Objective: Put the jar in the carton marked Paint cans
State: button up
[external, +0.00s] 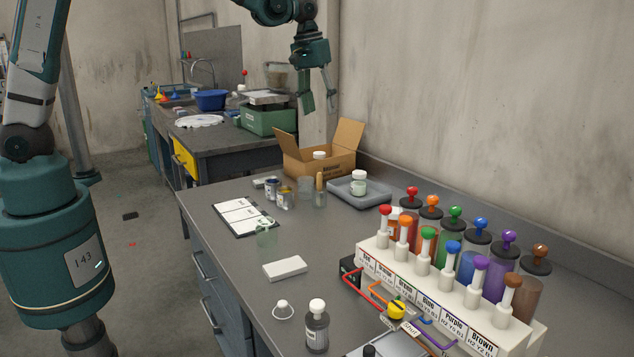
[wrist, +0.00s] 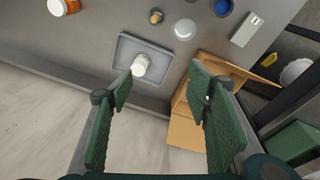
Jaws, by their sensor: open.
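A small jar with a white lid and pale label (external: 358,183) stands upright on a grey tray (external: 340,192) near the wall. In the wrist view the jar (wrist: 140,65) is near the left fingertip, on the tray (wrist: 122,48). An open cardboard carton (external: 335,166) stands behind the tray; its print is too small to read. A white-lidded item (external: 319,156) shows inside it. In the wrist view the carton (wrist: 185,132) is partly hidden by the right finger. My gripper (external: 318,92) is open and empty, high above the carton; its fingers also show in the wrist view (wrist: 160,92).
Small paint cans (external: 285,198), a brush (external: 320,188) and a clear container (external: 305,186) stand left of the tray. A rack of coloured bottles (external: 440,270) fills the front right. A clipboard (external: 240,216) and white block (external: 285,268) lie on the bench. Carton flaps stick outward.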

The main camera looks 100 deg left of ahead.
jog(key=s+d+r+m+t, duration=0.1)
jog(key=s+d+r+m, duration=0.15)
jog(key=d, duration=0.75)
jog(key=s+d+r+m+t, duration=0.1)
jog(key=s+d+r+m, duration=0.2)
jog(key=d, duration=0.7)
jog(key=s+d+r+m+t, duration=0.1)
jog(key=s+d+r, duration=0.25)
jog(key=d, duration=0.65)
jog(key=s+d+f+m+t, duration=0.1)
jog(key=s+d+f+m, duration=0.1)
jog(key=s+d, duration=0.7)
jog(key=s+d+f+m+t+h, duration=0.1)
jog(key=s+d+m, duration=0.3)
jog(key=s+d, duration=0.5)
jog(key=shift+d+f+t, duration=0.3)
jog(key=shift+d+f, duration=0.45)
jog(key=shift+f, duration=0.15)
